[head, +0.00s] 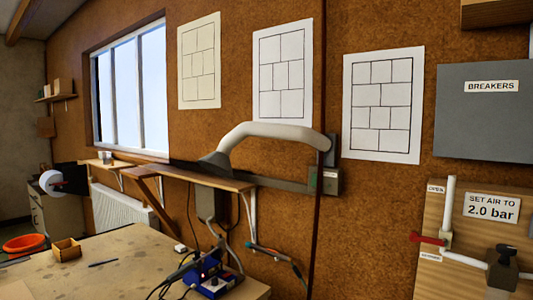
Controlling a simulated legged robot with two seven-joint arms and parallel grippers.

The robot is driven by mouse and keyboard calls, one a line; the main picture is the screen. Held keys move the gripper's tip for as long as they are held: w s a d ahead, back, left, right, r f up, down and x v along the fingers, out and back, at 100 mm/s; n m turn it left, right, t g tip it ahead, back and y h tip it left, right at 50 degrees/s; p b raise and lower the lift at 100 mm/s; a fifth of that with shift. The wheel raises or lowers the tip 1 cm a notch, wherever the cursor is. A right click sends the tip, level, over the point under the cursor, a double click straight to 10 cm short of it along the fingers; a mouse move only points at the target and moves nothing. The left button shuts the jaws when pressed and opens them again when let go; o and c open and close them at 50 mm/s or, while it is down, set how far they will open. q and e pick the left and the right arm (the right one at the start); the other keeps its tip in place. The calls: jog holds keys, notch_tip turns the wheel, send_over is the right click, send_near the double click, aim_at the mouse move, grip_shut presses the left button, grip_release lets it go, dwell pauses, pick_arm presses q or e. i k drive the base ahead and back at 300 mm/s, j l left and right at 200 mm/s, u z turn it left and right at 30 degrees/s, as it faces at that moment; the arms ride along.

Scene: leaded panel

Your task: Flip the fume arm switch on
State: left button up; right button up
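The fume arm (265,131) is a pale grey curved tube on the brown wall in the middle of the head view. Its darker hood (214,163) hangs at the left end, over a narrow wooden shelf. A small grey box with a pale greenish face (329,182) is on the wall just below the tube's right end. It may hold the switch, but its position is too small to tell. Neither of my grippers is in view.
A workbench (130,262) at the lower left carries a blue soldering unit (216,284), cables and a small wooden box (67,249). At right are a grey breakers cabinet (485,120) and an air panel with a red-handled valve (428,240).

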aim_at(314, 182)
jog(key=i+j, duration=0.1)
jog(key=i, duration=1.1)
jog(key=i+j+z, duration=0.1)
jog(key=i, duration=0.45)
